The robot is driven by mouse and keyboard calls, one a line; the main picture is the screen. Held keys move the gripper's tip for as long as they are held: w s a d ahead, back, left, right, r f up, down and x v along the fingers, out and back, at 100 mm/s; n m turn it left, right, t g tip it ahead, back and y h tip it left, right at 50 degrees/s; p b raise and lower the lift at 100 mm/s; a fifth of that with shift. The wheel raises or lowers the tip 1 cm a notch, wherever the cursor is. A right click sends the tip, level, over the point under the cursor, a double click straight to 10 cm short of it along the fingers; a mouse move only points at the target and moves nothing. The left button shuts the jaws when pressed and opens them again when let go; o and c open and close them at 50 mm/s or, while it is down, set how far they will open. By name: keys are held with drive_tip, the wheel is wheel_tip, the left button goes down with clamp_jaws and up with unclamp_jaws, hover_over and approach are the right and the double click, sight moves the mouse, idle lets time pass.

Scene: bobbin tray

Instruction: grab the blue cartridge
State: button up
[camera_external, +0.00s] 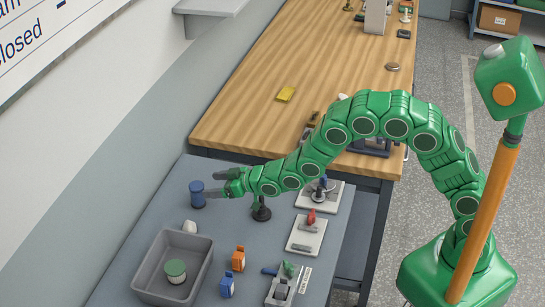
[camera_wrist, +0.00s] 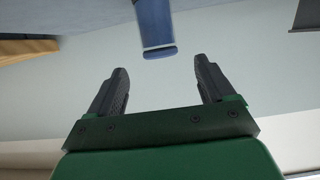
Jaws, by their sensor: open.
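The blue cartridge (camera_external: 197,195) is a blue cylinder with wider ends, standing upright near the wall side of the grey-blue table (camera_external: 130,265). My gripper (camera_external: 216,184) is just right of it, with its open fingers pointing at it. In the wrist view the cartridge (camera_wrist: 155,22) shows at the top centre, its flanged end lying ahead of the gap between my fingertips (camera_wrist: 160,68). The fingers hold nothing and appear apart from it. Part of the cartridge is cut off by the top of the wrist view.
A grey bin (camera_external: 205,262) holds a green-lidded round container (camera_external: 176,271). A white object (camera_external: 189,227) lies between bin and cartridge. A small blue block (camera_external: 227,287) and an orange one (camera_external: 238,259) stand right of the bin. A dark stand (camera_external: 262,211) is under my arm.

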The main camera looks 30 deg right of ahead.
sight(203, 186)
drive_tip(key=shift+w+a+f, duration=0.1)
drive_tip(key=shift+f, duration=0.2)
drive_tip(key=shift+x, duration=3.6)
drive_tip(key=shift+r, duration=0.1)
drive_tip(key=c, duration=1.1)
drive_tip(key=shift+c, duration=0.2)
